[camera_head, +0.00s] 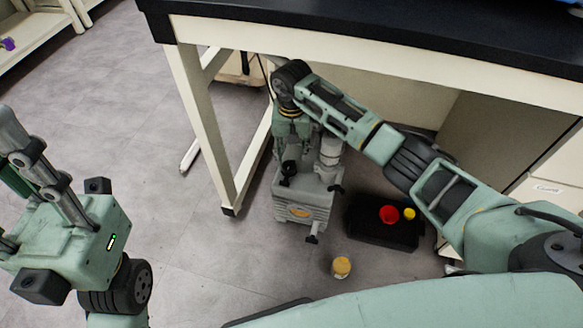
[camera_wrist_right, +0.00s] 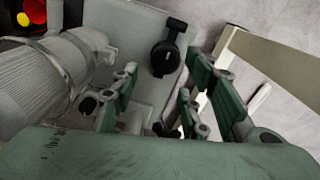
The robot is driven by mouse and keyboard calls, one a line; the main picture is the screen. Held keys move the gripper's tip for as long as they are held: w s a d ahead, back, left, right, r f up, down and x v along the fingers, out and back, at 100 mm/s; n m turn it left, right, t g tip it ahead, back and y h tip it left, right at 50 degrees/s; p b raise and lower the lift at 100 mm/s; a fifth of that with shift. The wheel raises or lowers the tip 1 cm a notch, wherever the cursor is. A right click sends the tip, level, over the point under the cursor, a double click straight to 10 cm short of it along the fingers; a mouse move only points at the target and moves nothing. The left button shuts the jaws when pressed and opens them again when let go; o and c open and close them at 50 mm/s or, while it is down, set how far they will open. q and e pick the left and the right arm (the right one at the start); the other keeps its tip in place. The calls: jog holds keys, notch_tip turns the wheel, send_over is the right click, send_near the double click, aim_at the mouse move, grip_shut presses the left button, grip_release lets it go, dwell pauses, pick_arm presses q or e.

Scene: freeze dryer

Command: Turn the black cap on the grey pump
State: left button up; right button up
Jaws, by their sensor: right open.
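The grey pump (camera_head: 303,202) stands on the floor under the bench. Its black cap (camera_head: 288,168) shows on the pump's upper left. In the right wrist view the round black cap (camera_wrist_right: 165,58) lies on the pale top of the pump (camera_wrist_right: 135,35), beyond the fingertips. My right gripper (camera_head: 292,146) points down over the pump. In the wrist view its green-padded fingers (camera_wrist_right: 162,88) are apart, with nothing between them, and the cap lies ahead of the gap. My left gripper (camera_head: 10,185) is at the left edge, partly cut off, with fingers apart and no object seen in it.
The black bench top (camera_head: 400,38) and its white leg (camera_head: 203,125) frame the pump closely. A black tray (camera_head: 365,232) with a red item (camera_head: 389,214) and a yellow item (camera_head: 409,213) lies right of the pump. A yellow-topped jar (camera_head: 341,267) stands in front. Floor at left is clear.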

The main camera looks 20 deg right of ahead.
aim_at(292, 166)
notch_tip(292, 166, down, 6)
jog(key=shift+r+b, duration=0.1)
jog(key=shift+b, duration=0.95)
jog(key=shift+c, duration=0.5)
jog(key=c, duration=0.9)
